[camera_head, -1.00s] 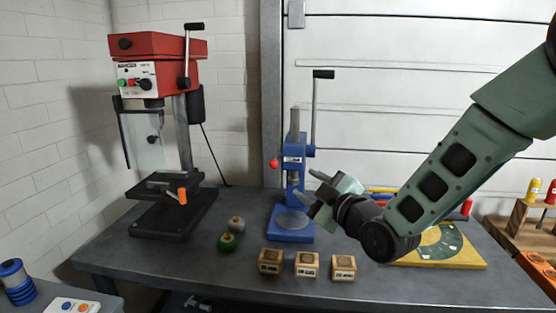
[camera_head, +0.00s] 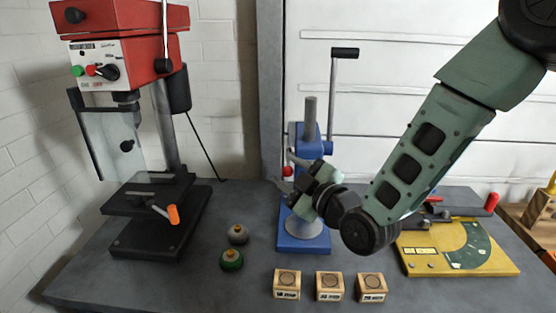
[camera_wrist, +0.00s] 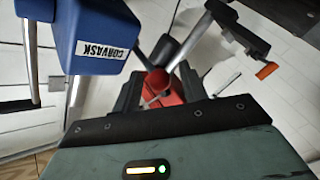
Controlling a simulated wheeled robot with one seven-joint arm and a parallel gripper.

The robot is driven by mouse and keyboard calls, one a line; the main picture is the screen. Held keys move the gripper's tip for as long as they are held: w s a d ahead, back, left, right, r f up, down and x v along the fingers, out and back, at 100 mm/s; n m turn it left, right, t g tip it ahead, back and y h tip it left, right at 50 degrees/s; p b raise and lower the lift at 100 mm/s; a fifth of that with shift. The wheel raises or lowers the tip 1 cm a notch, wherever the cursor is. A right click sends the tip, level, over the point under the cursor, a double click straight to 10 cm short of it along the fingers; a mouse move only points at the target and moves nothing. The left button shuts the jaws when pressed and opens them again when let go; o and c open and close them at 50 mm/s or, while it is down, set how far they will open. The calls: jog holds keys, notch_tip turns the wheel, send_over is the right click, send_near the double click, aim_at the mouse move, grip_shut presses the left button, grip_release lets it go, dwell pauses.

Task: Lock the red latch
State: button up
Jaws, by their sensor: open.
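A red drill press (camera_head: 150,195) stands at the left. Green and grey knobs (camera_head: 231,260) and several small wooden blocks (camera_head: 329,286) sit in front. A yellow board (camera_head: 440,262) is at the right. My forearm crosses in front of the press's right side.

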jog(key=shift+w+a, duration=0.2)
jog(key=shift+w, duration=0.05)
